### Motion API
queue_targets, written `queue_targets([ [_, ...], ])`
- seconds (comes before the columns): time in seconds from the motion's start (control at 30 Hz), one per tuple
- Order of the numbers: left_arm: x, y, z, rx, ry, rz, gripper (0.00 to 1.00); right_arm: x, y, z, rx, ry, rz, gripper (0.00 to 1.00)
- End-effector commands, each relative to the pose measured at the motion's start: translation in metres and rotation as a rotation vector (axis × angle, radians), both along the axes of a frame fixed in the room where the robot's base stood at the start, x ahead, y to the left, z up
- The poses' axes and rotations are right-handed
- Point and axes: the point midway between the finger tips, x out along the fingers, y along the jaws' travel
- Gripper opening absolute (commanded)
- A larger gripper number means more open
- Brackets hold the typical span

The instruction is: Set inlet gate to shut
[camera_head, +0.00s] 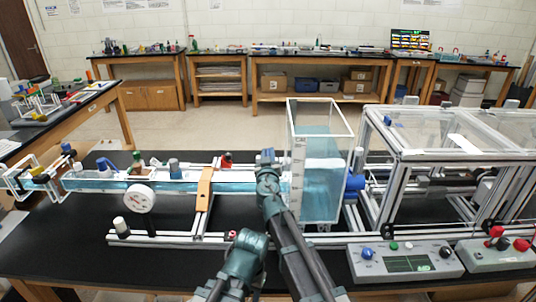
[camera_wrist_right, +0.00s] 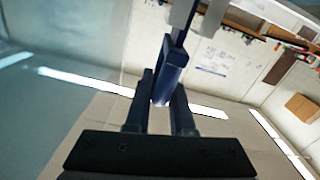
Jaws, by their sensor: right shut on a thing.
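My right gripper (camera_head: 267,156) is over the right end of the clear water channel (camera_head: 240,187), just left of the tall clear tank (camera_head: 296,150). In the right wrist view, its two dark fingers (camera_wrist_right: 163,95) are shut on a dark blue bar-like handle (camera_wrist_right: 172,62). This looks like the inlet gate's handle; the gate itself is hidden behind my gripper in the head view, so I cannot tell its position. My left gripper (camera_head: 250,240) is low in front of the channel, near the table's front, and its jaw opening is not clear.
A white gauge (camera_head: 140,198), an orange strap (camera_head: 204,188) and a red fitting (camera_head: 226,160) are along the channel. An aluminium-framed enclosure (camera_head: 445,152) stands right of the tank. A control box (camera_head: 405,263) sits front right. The black tabletop (camera_head: 60,245) is bare at front left.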

Motion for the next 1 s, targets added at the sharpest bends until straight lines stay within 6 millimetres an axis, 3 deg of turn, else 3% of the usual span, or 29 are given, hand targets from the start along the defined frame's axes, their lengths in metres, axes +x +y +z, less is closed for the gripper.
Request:
queue_targets([
  [0.03, 0.0, 0.0, -0.0139, 0.0, 0.0, 0.0, 0.5, -0.0004, -0.0012, -0.0138, -0.001, -0.001, -0.003, 0.0],
  [0.1, 0.0, 0.0, -0.0181, 0.0, 0.0, 0.0, 0.5, -0.0004, -0.0013, -0.0181, -0.001, -0.001, -0.003, 0.0],
  [0.43, 0.0, 0.0, -0.0165, 0.0, 0.0, 0.0, 0.5, -0.0011, -0.0014, -0.0167, 0.001, 0.0, -0.003, 0.0],
  [0.47, 0.0, 0.0, -0.0165, 0.0, 0.0, 0.0, 0.5, -0.0011, -0.0014, -0.0167, 0.001, 0.0, -0.003, 0.27],
  [0.6, 0.0, -0.0001, -0.0164, 0.0, 0.0, 0.0, 0.5, -0.0009, -0.001, -0.0165, 0.001, 0.001, -0.002, 0.5],
  [1.0, 0.0001, 0.0, -0.016, 0.0, 0.0, 0.0, 0.5, -0.0036, -0.0011, -0.016, 0.0, 0.0, -0.001, 0.5],
])
